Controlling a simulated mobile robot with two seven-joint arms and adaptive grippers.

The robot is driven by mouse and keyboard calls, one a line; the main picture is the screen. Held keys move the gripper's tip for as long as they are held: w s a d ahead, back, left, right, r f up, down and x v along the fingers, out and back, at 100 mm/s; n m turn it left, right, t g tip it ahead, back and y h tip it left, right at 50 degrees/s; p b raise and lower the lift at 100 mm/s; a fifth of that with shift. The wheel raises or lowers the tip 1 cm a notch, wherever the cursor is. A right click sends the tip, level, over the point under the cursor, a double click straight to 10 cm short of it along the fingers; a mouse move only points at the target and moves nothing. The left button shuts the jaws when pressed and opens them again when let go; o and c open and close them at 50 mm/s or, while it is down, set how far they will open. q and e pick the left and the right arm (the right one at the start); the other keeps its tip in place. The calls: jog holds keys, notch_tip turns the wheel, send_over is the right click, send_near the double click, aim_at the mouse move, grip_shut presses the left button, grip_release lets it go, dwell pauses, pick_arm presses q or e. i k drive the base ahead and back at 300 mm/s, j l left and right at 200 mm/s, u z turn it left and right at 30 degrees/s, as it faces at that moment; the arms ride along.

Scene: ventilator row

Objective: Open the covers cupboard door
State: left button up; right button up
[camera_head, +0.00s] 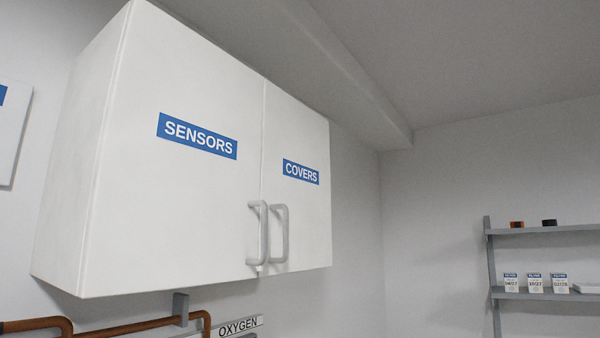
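A white wall cupboard with two doors hangs on the left wall. The covers door (309,225) is the right one, with a blue label reading COVERS (301,172). It is shut, flush with the sensors door (185,215) on its left. The covers door's grey bar handle (285,234) is upright at its lower left edge. The sensors door's similar handle (263,233) stands right beside it. Neither of my grippers is in view.
Brown pipes (135,325) and an OXYGEN sign (239,325) are on the wall below the cupboard. The space in front of the doors looks clear.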

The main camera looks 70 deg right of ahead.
aim_at(295, 167)
jog(key=z, duration=2.4)
